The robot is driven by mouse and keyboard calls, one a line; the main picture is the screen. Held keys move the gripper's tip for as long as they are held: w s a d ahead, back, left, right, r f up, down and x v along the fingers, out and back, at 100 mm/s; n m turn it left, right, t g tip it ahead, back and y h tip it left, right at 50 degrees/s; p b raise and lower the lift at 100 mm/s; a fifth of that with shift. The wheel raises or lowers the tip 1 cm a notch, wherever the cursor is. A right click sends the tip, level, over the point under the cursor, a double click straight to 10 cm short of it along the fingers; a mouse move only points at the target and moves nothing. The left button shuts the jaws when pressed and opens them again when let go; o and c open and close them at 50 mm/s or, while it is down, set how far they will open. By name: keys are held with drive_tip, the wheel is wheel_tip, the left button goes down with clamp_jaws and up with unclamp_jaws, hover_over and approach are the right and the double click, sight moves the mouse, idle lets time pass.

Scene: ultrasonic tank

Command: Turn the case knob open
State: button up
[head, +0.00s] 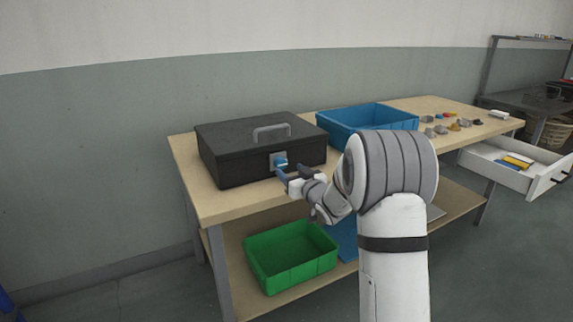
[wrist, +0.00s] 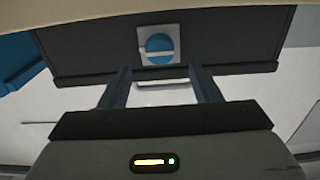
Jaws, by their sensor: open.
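The black case (head: 250,155) sits shut on the left end of the wooden bench, with a grey handle (head: 271,131) on its lid. Its blue round knob (head: 281,161) is on a pale plate on the front face. In the wrist view, which looks upside down, the knob (wrist: 159,44) shows with a light bar lying level across it. My gripper (head: 290,174) is at the case front, close to the knob. In the wrist view my gripper (wrist: 161,73) is open, its two fingers pointing toward the knob, one to each side. I see nothing between them and cannot tell any contact.
A blue bin (head: 368,116) stands right of the case on the bench (head: 215,205). Several small parts (head: 450,124) lie further right. An open white drawer (head: 530,178) sticks out at the right. A green bin (head: 290,258) is on the lower shelf.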

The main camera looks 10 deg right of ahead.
sight(283, 164)
drive_tip(key=x, duration=0.5)
drive_tip(key=c, duration=1)
drive_tip(key=shift+o, duration=0.2)
